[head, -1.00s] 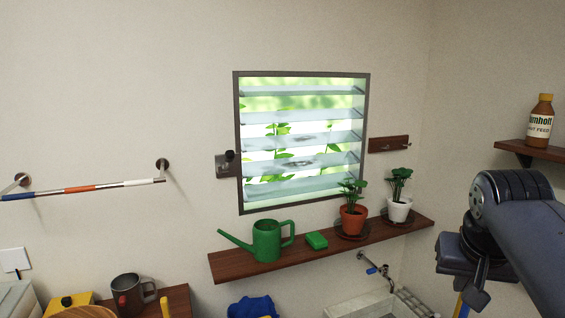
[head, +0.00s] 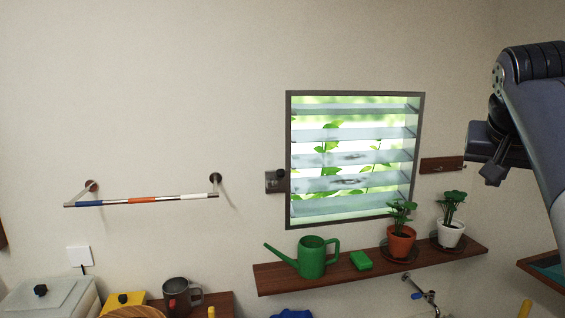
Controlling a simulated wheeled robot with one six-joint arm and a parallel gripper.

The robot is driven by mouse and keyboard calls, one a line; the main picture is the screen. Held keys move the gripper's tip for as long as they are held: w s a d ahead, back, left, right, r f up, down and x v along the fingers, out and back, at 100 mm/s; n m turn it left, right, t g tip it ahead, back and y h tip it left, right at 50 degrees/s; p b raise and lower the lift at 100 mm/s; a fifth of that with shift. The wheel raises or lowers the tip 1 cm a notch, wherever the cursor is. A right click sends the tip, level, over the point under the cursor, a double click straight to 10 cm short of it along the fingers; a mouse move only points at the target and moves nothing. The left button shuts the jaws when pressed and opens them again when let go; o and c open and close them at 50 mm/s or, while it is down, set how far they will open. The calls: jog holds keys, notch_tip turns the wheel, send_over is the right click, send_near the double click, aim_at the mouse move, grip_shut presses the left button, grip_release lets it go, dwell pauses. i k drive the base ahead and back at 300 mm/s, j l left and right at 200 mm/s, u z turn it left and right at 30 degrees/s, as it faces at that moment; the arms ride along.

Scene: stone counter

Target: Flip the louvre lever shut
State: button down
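The louvre window (head: 288,150) has a dark frame and several glass slats, tilted with gaps that show green leaves. The louvre lever (head: 281,174) is a small dark knob on a grey metal plate at the left side of the frame, about mid-height. The knob points toward the right side of its plate. My gripper (head: 490,176) is at the right of the head view, well to the right of the window and apart from the lever. Its fingers are seen from the side, small and dark, so their opening is unclear.
Below the window a wooden shelf (head: 285,280) holds a green watering can (head: 312,258), a green block (head: 361,260) and two potted plants. A striped rail (head: 142,200) sticks out from the wall at left. A hook board (head: 441,164) is right of the window. The wall around the lever is bare.

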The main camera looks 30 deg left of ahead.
aim_at(280, 174)
jog(key=i+j, duration=0.3)
jog(key=i, duration=0.15)
jog(key=i+j, duration=0.25)
jog(key=i, duration=0.2)
jog(key=i+j, duration=0.3)
jog(key=i, duration=0.2)
jog(key=u, duration=1.5)
